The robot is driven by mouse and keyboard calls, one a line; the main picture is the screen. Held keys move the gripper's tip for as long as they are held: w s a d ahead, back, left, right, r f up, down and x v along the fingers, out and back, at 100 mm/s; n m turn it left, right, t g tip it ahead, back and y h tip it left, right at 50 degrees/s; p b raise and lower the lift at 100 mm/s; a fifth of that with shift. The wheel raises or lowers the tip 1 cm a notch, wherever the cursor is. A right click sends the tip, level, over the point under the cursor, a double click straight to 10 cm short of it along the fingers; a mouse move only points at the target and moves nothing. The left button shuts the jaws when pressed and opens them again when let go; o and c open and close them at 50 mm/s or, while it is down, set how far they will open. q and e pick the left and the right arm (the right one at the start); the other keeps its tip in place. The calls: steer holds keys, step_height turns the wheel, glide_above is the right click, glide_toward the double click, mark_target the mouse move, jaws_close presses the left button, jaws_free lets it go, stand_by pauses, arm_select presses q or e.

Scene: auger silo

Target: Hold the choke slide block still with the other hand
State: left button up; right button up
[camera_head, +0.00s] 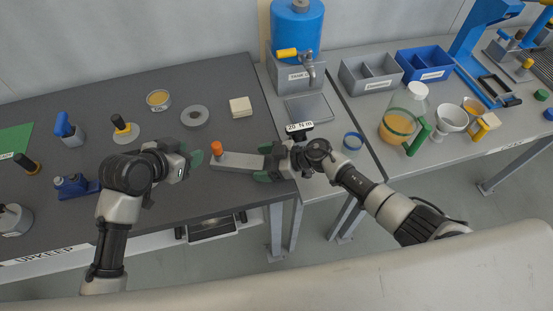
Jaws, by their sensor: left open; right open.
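A long pale grey bar (238,162) with an orange knob (216,148) at its left end lies at the front right of the dark bench; it appears to be the choke slide block. My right gripper (264,162) is open at the bar's right end, with green fingertips on its far and near sides. I cannot tell whether they touch it. My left gripper (197,161) is open just left of the orange knob, apart from the bar. The bar's right end is partly hidden by my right gripper.
A round grey ring (194,116), a cream block (240,107) and a yellow-filled dish (158,99) stand behind the bar. A blue tank (296,24) with a tap stands at the back.

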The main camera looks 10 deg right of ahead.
steer(key=shift+w+a+f, duration=0.1)
steer(key=shift+a+f, duration=0.05)
steer(key=shift+a, duration=0.2)
steer(key=shift+c, duration=0.3)
steer(key=c, duration=1.3)
steer(key=shift+c, duration=0.2)
steer(key=o, duration=0.8)
steer(key=c, duration=0.5)
steer(key=shift+f, duration=0.1)
